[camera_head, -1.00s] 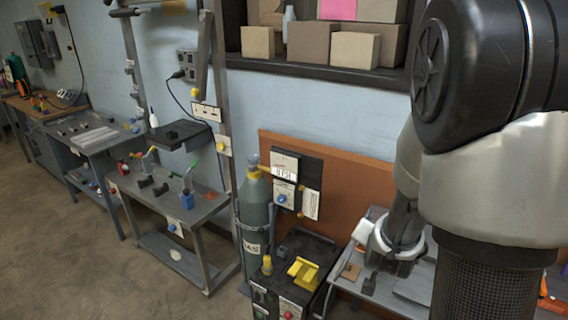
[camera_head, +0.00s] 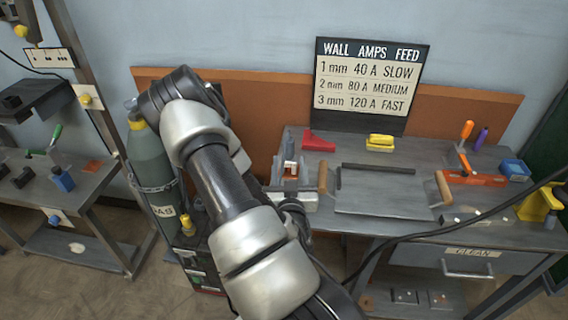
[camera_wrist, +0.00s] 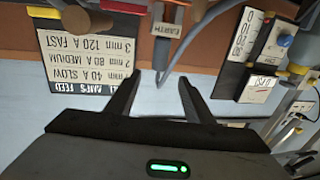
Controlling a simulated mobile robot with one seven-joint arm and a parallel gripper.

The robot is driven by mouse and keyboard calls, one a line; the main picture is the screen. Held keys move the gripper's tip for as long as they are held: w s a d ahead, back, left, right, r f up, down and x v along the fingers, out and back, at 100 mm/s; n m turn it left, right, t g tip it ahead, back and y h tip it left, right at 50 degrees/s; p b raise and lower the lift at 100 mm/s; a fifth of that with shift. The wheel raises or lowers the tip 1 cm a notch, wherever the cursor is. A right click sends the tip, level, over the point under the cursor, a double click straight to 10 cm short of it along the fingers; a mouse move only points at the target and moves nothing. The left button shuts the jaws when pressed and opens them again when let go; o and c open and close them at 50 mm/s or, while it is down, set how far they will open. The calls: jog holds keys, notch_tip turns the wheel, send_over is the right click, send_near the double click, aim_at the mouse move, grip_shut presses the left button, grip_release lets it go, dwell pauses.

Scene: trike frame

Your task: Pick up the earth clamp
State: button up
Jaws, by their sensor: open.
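In the wrist view, which is upside down, a small tag lettered EARTH (camera_wrist: 166,30) shows at the top middle with an orange-brown piece behind it. This looks like the earth clamp, but its full shape is cut off by the top edge. A grey-blue cable (camera_wrist: 181,52) curves beside it. My gripper (camera_wrist: 160,77) is open and empty, with its fingers pointing toward the tag and apart from it. In the head view my arm covers the gripper, and I cannot clearly tell the clamp there.
A workbench (camera_head: 385,200) holds a red block (camera_head: 318,143), a yellow block (camera_head: 380,143) and a blue box (camera_head: 514,170). A sign (camera_head: 368,85) stands behind. A gas cylinder (camera_head: 152,165) is left of my arm. A black cable (camera_head: 440,235) crosses the bench front.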

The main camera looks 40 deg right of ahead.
aim_at(288, 146)
jog(key=b+x, duration=0.3)
jog(key=x, duration=0.5)
jog(key=shift+d+f, duration=0.1)
jog(key=x, duration=0.6)
jog(key=shift+b, duration=0.45)
jog(key=shift+d+f, duration=0.15)
jog(key=c, duration=1)
jog(key=shift+c, duration=0.6)
